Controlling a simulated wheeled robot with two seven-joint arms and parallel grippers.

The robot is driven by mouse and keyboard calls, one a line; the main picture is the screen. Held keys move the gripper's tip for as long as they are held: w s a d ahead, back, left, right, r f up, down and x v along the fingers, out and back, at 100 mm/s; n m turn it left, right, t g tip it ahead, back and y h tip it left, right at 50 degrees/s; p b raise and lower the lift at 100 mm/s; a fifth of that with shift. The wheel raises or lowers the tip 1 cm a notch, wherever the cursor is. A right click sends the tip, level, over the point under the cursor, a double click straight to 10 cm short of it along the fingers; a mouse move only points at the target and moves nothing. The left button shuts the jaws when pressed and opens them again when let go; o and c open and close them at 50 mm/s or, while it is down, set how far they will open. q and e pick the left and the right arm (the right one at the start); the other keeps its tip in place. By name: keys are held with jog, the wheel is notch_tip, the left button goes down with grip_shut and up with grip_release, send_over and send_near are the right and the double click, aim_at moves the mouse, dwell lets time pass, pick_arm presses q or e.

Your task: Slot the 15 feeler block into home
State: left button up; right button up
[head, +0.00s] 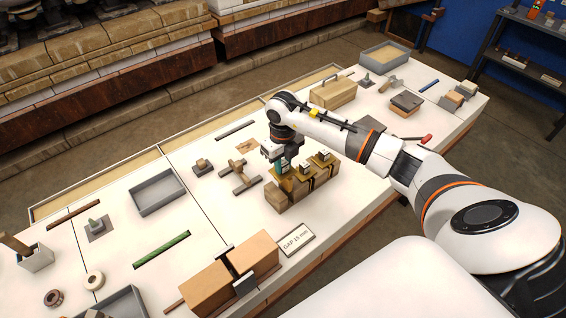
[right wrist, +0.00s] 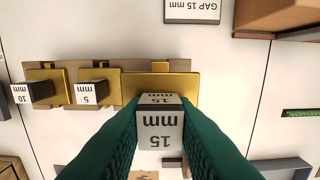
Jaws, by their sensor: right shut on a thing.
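The 15 feeler block (right wrist: 160,135) is a pale block marked "15 mm" on its top and face. My right gripper (right wrist: 160,118) is shut on it between green fingers. In the head view this gripper (head: 280,169) is over the left end of the wooden rack (head: 291,200). The block overlaps the rack's end brass plate (right wrist: 186,84) in the right wrist view; whether it is seated or above is hard to tell. The 5 mm block (right wrist: 91,92) and the 10 mm block (right wrist: 32,93) stand in the other brass places. My left gripper is not in view.
A "GAP 15 mm" sign (head: 292,243) lies in front of the rack, beside two brown blocks (head: 212,286) with a gap between them. A wooden cross-shaped piece (head: 240,178) lies left of the rack. A grey tray (head: 158,191) is farther left.

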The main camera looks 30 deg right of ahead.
aim_at(283, 178)
jog(key=shift+f+b, duration=2.75)
jog(key=shift+f, duration=0.65)
jog(key=o, duration=1)
notch_tip(283, 178, up, 12)
jog(key=shift+b, duration=1.15)
jog(key=shift+s+f, duration=0.1)
